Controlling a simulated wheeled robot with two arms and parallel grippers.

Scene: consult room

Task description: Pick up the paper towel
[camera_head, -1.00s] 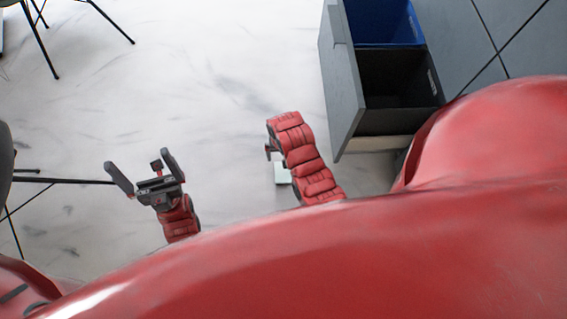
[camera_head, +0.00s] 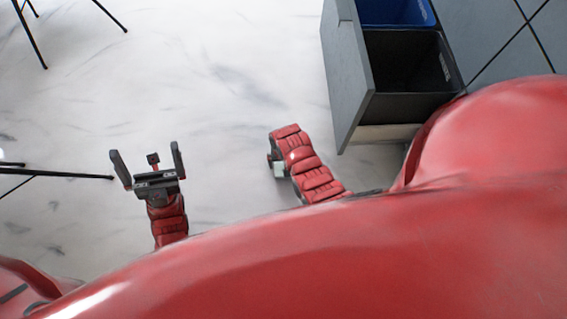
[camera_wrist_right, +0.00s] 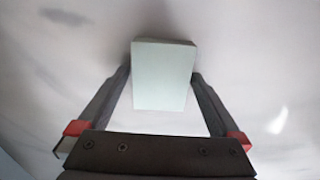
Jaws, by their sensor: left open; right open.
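A pale, whitish-green block-shaped thing (camera_wrist_right: 163,75), which I take for the paper towel, is near the floor in the right wrist view. It lies between the two spread fingers of my right gripper (camera_wrist_right: 159,76); I cannot tell whether they touch it. In the head view, only a small pale piece of it (camera_head: 279,169) shows beside my right arm, which hides the rest. My right gripper's fingers are mostly hidden there. My left gripper (camera_head: 146,165) is open and empty over the floor at left.
A grey pull-out drawer (camera_head: 343,75) stands open at upper right, with a black bin (camera_head: 409,112) and a blue bin (camera_head: 396,13) inside. Thin black chair legs (camera_head: 30,36) show at the left and upper left. The marble floor between is clear.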

